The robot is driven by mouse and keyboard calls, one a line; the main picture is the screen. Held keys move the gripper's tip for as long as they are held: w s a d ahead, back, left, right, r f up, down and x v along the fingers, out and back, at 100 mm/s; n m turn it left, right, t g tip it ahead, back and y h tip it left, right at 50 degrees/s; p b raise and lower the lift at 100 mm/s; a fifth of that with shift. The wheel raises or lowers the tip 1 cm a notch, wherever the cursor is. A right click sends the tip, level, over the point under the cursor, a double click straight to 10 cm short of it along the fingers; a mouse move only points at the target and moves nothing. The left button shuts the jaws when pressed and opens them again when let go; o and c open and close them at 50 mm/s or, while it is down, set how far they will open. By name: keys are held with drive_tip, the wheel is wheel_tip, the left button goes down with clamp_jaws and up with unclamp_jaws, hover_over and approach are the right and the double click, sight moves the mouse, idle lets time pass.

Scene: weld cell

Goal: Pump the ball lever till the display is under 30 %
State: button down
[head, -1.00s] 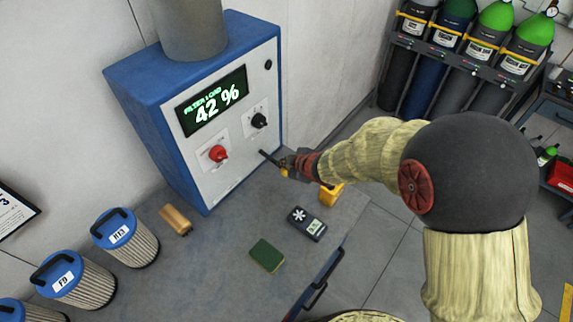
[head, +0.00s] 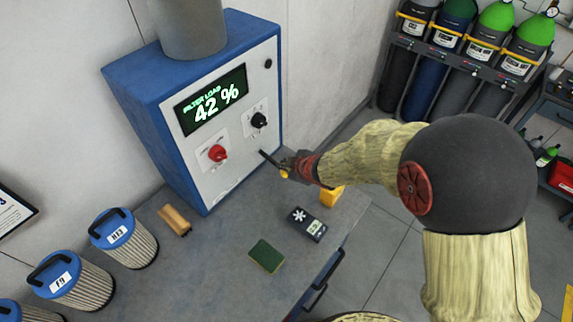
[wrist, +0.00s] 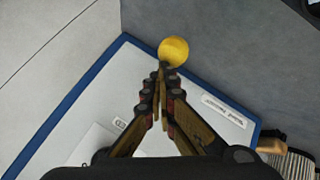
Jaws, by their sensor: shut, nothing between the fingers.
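The blue and white filter cabinet (head: 222,177) stands at the wall. Its display (head: 211,100) reads "FILTER LOAD 42 %". A black lever rod (head: 268,157) sticks out of the lower right of its front panel and ends in a yellow ball (head: 284,174). The ball also shows in the wrist view (wrist: 173,51), just past my fingertips. My gripper (head: 288,164) is shut and empty, right at the ball. Its fingertips (wrist: 160,70) appear beside or above the ball; I cannot tell whether they touch it.
A red knob (head: 217,153) and a black knob (head: 259,120) sit on the panel above the lever. On the bench lie a wooden-handled brush (head: 174,220), a green pad (head: 267,256), a dark meter (head: 307,224) and a yellow block (head: 331,196). Filter cartridges (head: 130,245) stand at left.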

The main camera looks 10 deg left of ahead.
drive_tip(key=shift+f+b, duration=0.6)
drive_tip(key=shift+f, duration=0.2)
idle(0.5)
drive_tip(key=shift+r, duration=0.1)
idle(0.5)
drive_tip(key=shift+r+p, duration=2.6)
wheel_tip(320, 180, up, 5)
drive_tip(key=p, duration=0.4)
drive_tip(key=shift+p, duration=0.4)
